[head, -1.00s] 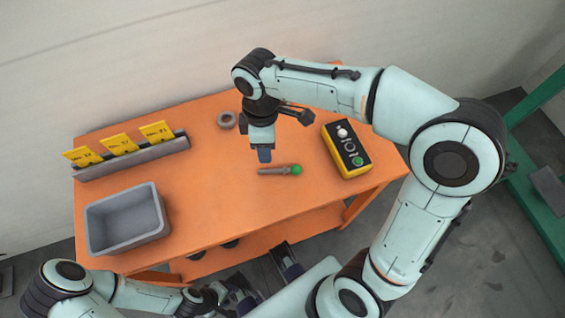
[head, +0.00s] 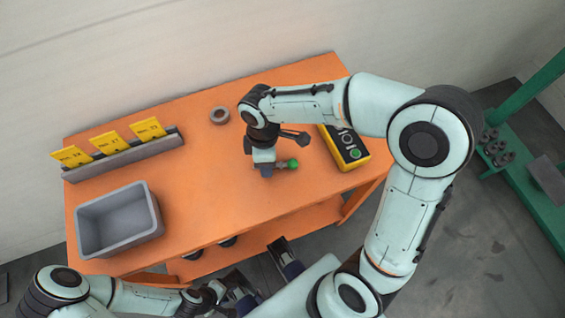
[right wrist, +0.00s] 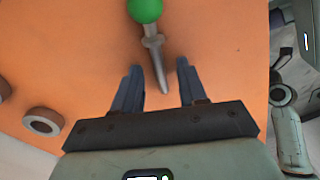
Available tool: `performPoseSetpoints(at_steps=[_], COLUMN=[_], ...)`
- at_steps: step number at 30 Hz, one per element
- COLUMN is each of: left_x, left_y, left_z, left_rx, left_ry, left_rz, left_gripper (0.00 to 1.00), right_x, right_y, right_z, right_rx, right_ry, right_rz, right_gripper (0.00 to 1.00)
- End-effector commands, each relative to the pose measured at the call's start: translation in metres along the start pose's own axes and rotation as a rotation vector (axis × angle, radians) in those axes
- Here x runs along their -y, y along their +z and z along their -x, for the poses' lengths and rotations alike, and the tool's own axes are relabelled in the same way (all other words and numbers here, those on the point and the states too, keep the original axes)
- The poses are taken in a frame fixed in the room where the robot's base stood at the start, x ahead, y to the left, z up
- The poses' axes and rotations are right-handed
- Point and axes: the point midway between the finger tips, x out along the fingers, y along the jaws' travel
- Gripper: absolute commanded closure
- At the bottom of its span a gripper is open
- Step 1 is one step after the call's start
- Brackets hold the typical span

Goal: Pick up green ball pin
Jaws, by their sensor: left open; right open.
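The green ball pin, a grey shank with a green ball head (head: 293,164), lies on the orange table (head: 210,190). In the head view my right gripper hides most of its shank. In the right wrist view the pin (right wrist: 155,55) points its shank tip between the open fingers, with the ball further out at the top edge. My right gripper (right wrist: 158,86) is open and empty, apart from the shank; it also shows from above in the head view (head: 266,172). My left gripper (head: 263,272) is open and empty near the table's front edge, low in the head view.
A yellow and black control box (head: 346,150) stands right of the pin. A grey bin (head: 120,222) and a rack with yellow cards (head: 125,155) stand at left. The table's middle is clear.

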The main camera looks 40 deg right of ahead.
Motion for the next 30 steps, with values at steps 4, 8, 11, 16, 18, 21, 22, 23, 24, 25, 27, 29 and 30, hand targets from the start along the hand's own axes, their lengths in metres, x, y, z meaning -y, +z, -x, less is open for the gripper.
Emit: performPoseSetpoints(at_steps=[4,8,11,16,18,21,22,23,24,25,27,29,30], left_x=[0.0,0.0,0.0,0.0,0.0,-0.001,-0.001,-0.001,-0.001,-0.001,-0.002,-0.002,-0.002], left_y=[0.0,0.0,0.0,0.0,0.001,0.001,0.002,0.002,0.003,0.003,0.005,0.006,0.007], left_z=[0.0,0.0,0.0,0.0,0.001,0.002,0.003,0.004,0.005,0.005,0.008,0.011,0.012], left_rx=[0.0,0.001,0.001,0.001,0.002,0.004,0.005,0.005,0.007,0.009,0.013,0.018,0.021], left_ry=[0.0,0.0,0.0,0.0,0.0,0.0,-0.001,-0.001,-0.001,-0.001,-0.002,-0.003,-0.004], left_rz=[0.0,0.0,0.0,0.0,0.0,0.0,0.0,0.0,0.0,0.001,0.001,0.001,0.001], left_gripper=[0.57,0.57,0.57,0.57,0.57,0.57,0.57,0.57,0.57,0.57,0.57,0.57,0.57], right_x=[0.0,0.0,0.0,0.0,0.0,0.001,0.001,0.001,0.001,0.002,0.003,0.004,0.005], right_y=[0.0,0.0,0.0,0.0,0.0,-0.001,-0.001,-0.001,-0.001,-0.001,-0.001,-0.001,-0.001], right_z=[0.0,0.001,0.001,0.002,0.004,0.012,0.015,0.02,0.026,0.032,0.047,0.064,0.076], right_rx=[0.0,0.0,0.0,0.0,-0.001,-0.001,-0.002,-0.002,-0.003,-0.004,-0.004,-0.005,-0.006], right_ry=[0.0,0.0,0.0,0.0,0.001,0.001,0.002,0.003,0.003,0.004,0.005,0.005,0.006], right_rz=[0.0,0.0,0.0,0.0,0.0,0.0,0.0,0.0,0.0,0.0,0.001,0.001,0.0], right_gripper=[0.87,1.0,1.0,1.0,1.0,1.0,1.0,1.0,1.0,1.0,1.0,1.0,1.0])
